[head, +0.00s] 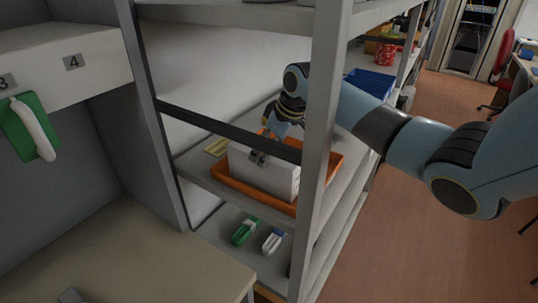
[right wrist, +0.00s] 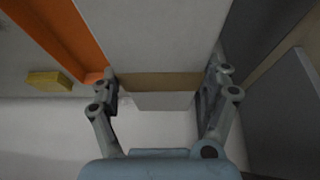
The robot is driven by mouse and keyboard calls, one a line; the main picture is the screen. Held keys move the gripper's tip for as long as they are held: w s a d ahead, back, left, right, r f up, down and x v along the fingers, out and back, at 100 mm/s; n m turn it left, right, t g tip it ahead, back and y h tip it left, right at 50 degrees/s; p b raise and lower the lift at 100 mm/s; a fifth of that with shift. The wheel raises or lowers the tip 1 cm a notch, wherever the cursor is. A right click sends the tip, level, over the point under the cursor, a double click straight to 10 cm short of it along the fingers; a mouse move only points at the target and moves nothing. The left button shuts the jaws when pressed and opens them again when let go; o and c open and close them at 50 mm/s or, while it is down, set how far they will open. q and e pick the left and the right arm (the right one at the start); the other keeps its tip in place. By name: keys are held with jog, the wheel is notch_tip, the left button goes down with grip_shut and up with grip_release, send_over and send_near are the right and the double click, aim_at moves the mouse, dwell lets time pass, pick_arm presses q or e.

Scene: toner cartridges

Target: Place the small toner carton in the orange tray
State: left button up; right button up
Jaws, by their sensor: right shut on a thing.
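A white carton (head: 262,172) is at the orange tray (head: 228,184) on the middle shelf of the rack. It looks upright and within the tray's outline; whether it rests on the tray floor I cannot tell. My right gripper (head: 262,155) reaches in behind the rack post and is shut on the carton. In the right wrist view the fingers (right wrist: 162,90) stand on either side of the carton (right wrist: 155,35), with the orange tray rim (right wrist: 62,35) to the left. My left gripper is not in view.
A grey rack post (head: 322,120) and a dark crossbar (head: 220,128) stand before the tray. A yellow item (head: 216,147) lies left of it. Green (head: 245,231) and white (head: 272,242) cartridges lie on the shelf below. Blue bins (head: 370,82) stand farther back.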

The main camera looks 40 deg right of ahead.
jog(key=shift+r, duration=0.1)
jog(key=shift+s+d, duration=0.1)
jog(key=shift+s, duration=0.05)
jog(key=o, duration=1.4)
jog(key=shift+o, duration=1.1)
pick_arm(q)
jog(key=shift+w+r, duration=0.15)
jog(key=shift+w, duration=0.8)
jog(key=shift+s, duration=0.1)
